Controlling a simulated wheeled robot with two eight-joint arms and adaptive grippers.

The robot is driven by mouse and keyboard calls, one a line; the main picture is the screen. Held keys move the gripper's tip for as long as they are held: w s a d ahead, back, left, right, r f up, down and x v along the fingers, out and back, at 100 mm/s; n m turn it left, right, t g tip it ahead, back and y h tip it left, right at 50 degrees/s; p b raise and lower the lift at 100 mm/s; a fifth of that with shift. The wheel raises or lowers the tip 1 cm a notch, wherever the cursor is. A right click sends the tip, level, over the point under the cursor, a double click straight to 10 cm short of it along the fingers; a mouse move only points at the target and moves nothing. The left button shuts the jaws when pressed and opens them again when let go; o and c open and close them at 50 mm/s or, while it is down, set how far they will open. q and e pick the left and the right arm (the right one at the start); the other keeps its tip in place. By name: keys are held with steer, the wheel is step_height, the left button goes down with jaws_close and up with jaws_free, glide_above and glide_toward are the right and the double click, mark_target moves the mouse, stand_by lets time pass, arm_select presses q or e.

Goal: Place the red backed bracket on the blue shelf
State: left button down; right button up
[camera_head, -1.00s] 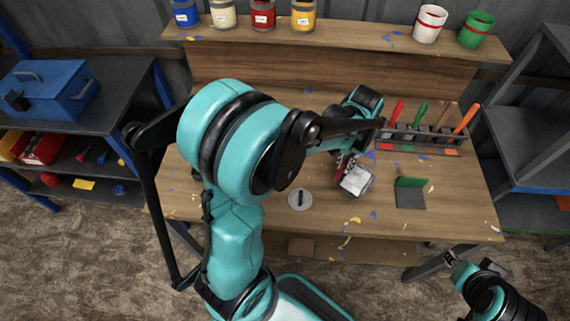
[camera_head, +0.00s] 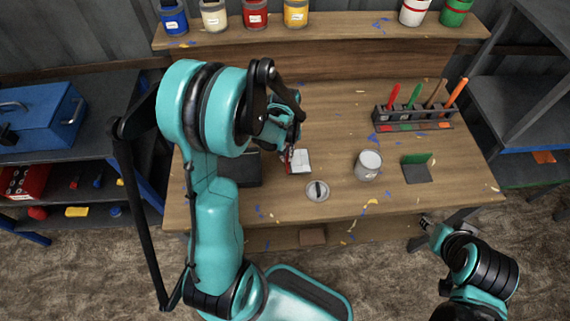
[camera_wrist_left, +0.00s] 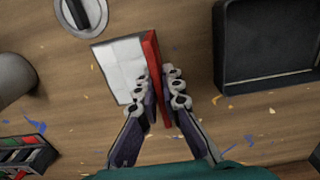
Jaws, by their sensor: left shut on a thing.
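The red backed bracket (camera_head: 299,159) has a pale plate and a red back. My left gripper (camera_head: 287,150) is shut on it, over the left-middle of the wooden workbench. In the left wrist view the fingers (camera_wrist_left: 163,88) close on the bracket's red back (camera_wrist_left: 152,58), with its pale plate to the left. A dark shelf unit with blue posts (camera_head: 157,85) stands at the left. Another dark shelf unit with a blue edge (camera_head: 517,150) stands at the right. My right gripper (camera_head: 428,223) hangs low in front of the bench; its fingers are too small to read.
A black tray (camera_head: 240,172) lies left of the bracket; it also shows in the wrist view (camera_wrist_left: 226,50). A lid with a black handle (camera_head: 317,190), a grey mug (camera_head: 367,165), a green-backed bracket (camera_head: 416,172) and a tool rack (camera_head: 415,118) are on the bench. A blue toolbox (camera_head: 45,115) tops the left shelf.

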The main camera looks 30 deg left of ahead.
arm_select(q)
steer(key=shift+s+a+f, duration=0.3)
steer(key=shift+s+f, duration=0.1)
steer(key=shift+s, duration=0.05)
steer(key=shift+f+b, duration=0.85)
steer(key=shift+f, duration=1.1)
steer(key=shift+f, duration=0.15)
steer(key=c, duration=1.7)
jaws_free()
